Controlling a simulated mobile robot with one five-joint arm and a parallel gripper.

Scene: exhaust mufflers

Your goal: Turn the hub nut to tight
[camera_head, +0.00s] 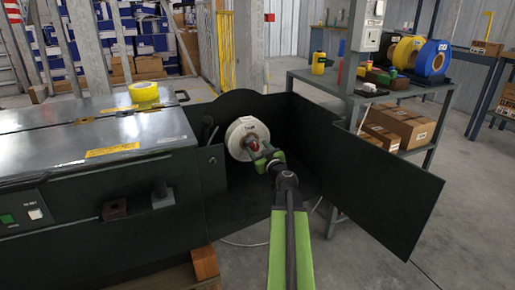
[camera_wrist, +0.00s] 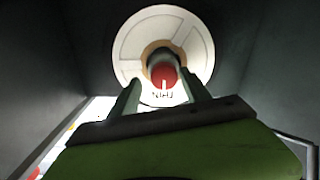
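The hub nut (camera_wrist: 163,76) has a red end with a light mark on it and a dark cylindrical body behind. It sits at the centre of a round white disc (camera_wrist: 197,40) with a tan ring around the middle. In the head view the red nut (camera_head: 254,145) shows at the front of the white disc (camera_head: 236,133). Small dark lettering is on the disc. My gripper (camera_wrist: 162,84) is open, with one finger on each side of the nut and gaps between the fingers and the nut. In the head view my gripper (camera_head: 262,156) is directly before the nut.
Dark panels (camera_head: 385,190) enclose the disc behind and at the right. A workbench (camera_head: 335,85) with coloured spools and boxes is behind right. Open floor (camera_head: 470,190) lies at the right.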

